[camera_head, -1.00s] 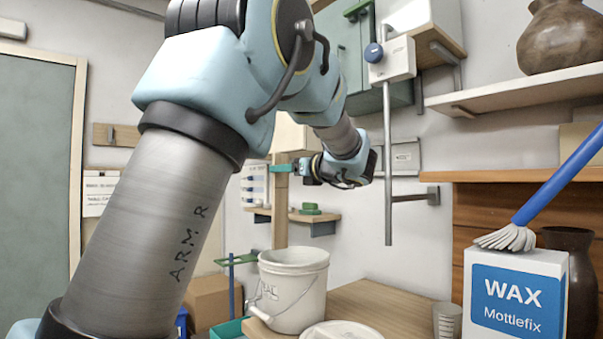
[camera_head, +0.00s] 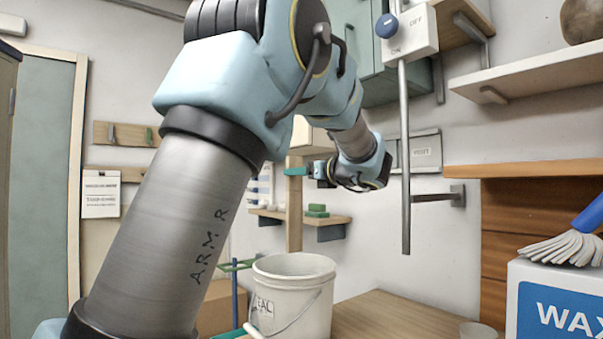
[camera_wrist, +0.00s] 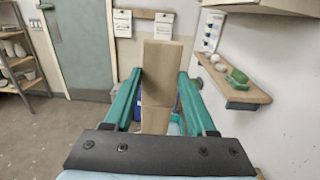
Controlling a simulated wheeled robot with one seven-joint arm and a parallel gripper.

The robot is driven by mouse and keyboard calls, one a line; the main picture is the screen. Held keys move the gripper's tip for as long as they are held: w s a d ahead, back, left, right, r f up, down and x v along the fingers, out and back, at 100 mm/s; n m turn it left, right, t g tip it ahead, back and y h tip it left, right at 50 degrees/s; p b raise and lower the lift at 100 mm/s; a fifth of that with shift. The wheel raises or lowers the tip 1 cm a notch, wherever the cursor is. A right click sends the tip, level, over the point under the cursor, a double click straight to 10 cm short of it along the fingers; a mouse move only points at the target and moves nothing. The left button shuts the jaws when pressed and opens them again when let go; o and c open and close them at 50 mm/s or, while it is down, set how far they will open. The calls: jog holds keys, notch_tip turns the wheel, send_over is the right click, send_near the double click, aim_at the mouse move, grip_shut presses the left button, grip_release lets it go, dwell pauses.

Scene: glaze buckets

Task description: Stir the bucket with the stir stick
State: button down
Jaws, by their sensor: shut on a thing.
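The stir stick (camera_head: 294,215) is a flat, pale wooden paddle. My gripper (camera_head: 296,171) is shut on it, with teal fingers on either side, and holds it about upright. The wrist view shows the stick (camera_wrist: 162,70) between the two fingers (camera_wrist: 160,88). The white bucket (camera_head: 300,312), with a wire handle, stands on the wooden table at the bottom middle of the head view. The stick's lower end meets the bucket's far rim in the picture. I cannot tell whether it is above or behind the bucket. The bucket's contents are hidden.
A wall shelf (camera_head: 330,220) with green blocks is close to the right of the stick. A metal rod (camera_head: 405,160) hangs from a switch box (camera_head: 410,32). A wax box (camera_head: 545,305) with a brush on it stands at the right.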

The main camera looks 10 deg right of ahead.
aim_at(296, 241)
jog(key=shift+f+b, duration=5.7)
jog(key=shift+f, duration=3.25)
